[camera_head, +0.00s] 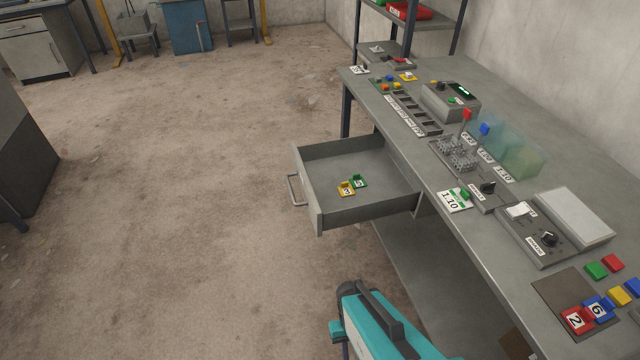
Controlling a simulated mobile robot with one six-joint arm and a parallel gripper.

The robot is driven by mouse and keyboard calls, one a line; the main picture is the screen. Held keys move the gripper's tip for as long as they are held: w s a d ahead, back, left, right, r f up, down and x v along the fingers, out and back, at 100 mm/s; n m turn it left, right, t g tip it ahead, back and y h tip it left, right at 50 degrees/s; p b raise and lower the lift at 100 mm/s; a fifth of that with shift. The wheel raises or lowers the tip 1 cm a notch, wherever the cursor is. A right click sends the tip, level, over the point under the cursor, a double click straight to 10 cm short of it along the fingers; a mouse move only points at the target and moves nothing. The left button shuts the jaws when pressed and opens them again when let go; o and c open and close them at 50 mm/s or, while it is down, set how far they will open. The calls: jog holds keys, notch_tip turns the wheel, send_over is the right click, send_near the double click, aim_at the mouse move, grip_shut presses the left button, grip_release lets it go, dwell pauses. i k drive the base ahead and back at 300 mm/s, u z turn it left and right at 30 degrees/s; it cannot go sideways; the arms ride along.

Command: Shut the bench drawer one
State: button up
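The bench drawer (318,211) is pulled well out from the long side of the grey workbench (545,180), toward the left. Its metal bar handle (293,190) is on the left-facing front. A yellow numbered piece (346,189) and a green numbered piece (359,181) lie on the drawer floor. My gripper cannot be made out in this view, so its opening and its place relative to the handle are not shown.
Teal and black machinery, apparently mine, shows at the bottom centre below the drawer. The floor (180,200) left of the drawer is clear. A lower shelf (430,270) sits under the bench. Control boxes, coloured blocks and a clear panel stand on the benchtop.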

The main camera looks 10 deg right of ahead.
aim_at(319, 168)
jog(key=z, duration=0.1)
jog(key=k, duration=0.3)
jog(key=u, duration=0.4)
jog(key=i, duration=0.85)
jog(key=u, duration=0.85)
